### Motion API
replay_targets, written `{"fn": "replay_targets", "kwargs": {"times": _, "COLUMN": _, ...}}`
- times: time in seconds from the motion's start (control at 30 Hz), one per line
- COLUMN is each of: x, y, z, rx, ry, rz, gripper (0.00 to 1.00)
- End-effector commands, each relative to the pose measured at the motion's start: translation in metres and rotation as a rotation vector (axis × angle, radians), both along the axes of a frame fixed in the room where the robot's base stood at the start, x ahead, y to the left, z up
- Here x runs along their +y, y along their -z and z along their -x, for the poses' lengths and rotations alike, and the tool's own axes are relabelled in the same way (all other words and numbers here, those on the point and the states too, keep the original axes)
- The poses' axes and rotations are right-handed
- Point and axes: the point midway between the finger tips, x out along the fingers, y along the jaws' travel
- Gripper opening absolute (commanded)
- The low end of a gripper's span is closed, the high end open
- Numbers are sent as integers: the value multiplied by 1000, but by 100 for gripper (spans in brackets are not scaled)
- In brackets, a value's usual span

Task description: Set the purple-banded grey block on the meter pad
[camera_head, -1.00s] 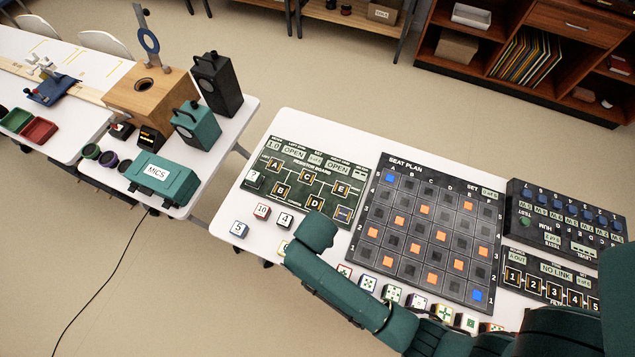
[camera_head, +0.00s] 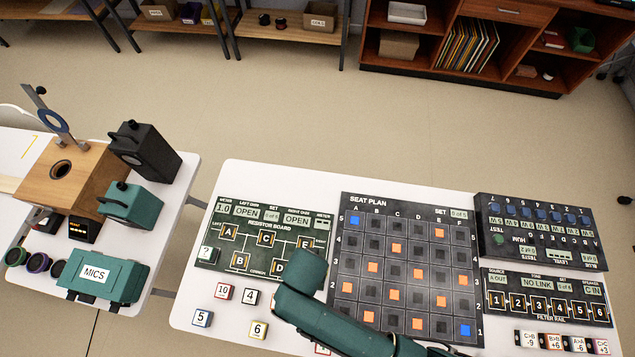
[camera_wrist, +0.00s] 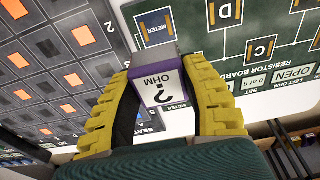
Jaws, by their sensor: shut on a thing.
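My gripper (camera_wrist: 160,72) shows in the wrist view with its two yellow ribbed fingers shut on the purple-banded grey block (camera_wrist: 165,90). The block has a white face marked "? OHM" and is gripped from both sides. I cannot tell the block's height above the board. In the head view my green arm covers the board's lower right corner; the gripper, block and pad are hidden there.
The resistor board (camera_head: 207,280) lies left of the seat plan board (camera_head: 345,235) on a white table (camera_head: 285,180). Several small numbered blocks, including a "10" block (camera_head: 223,291), stand in front. A filter rail board (camera_head: 550,312) is at the right. A teal MICS case (camera_head: 105,275) sits left.

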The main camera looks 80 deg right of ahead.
Motion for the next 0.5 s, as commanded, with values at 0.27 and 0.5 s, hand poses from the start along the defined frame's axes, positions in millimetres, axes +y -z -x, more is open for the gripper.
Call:
{"fn": "replay_targets", "kwargs": {"times": 0.27, "x": 0, "y": 55, "z": 0, "rx": 1, "ry": 0, "rz": 0, "gripper": 7}}
{"fn": "replay_targets", "kwargs": {"times": 0.5, "x": 0, "y": 91, "z": 0, "rx": 1, "ry": 0, "rz": 0, "gripper": 7}}
